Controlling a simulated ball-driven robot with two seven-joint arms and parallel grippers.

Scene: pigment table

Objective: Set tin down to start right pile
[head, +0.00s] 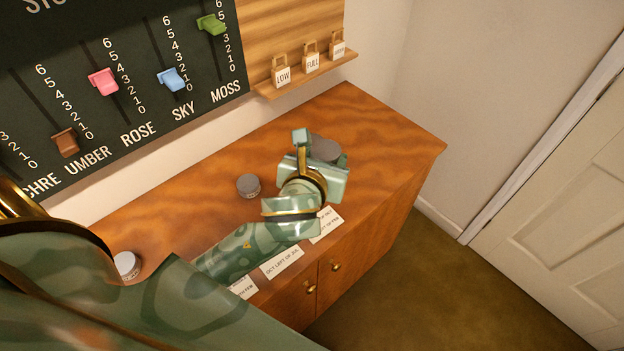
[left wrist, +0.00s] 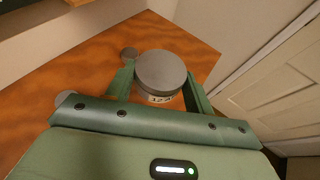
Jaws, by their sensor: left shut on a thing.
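My left gripper (head: 322,149) is over the right part of the wooden cabinet top (head: 392,135). It is shut on a round grey tin (head: 326,149). In the left wrist view the tin (left wrist: 161,72) sits upright between the two green fingers, with a white printed label on its side, partly hidden. I cannot tell whether its base touches the wood. Another grey tin (head: 248,185) stands on the top to the left of the gripper. A tin with a pale lid (head: 126,264) stands farther left. My right gripper is not in view.
White printed cards (head: 282,262) lie along the front edge, partly under my arm. The right corner is clear.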

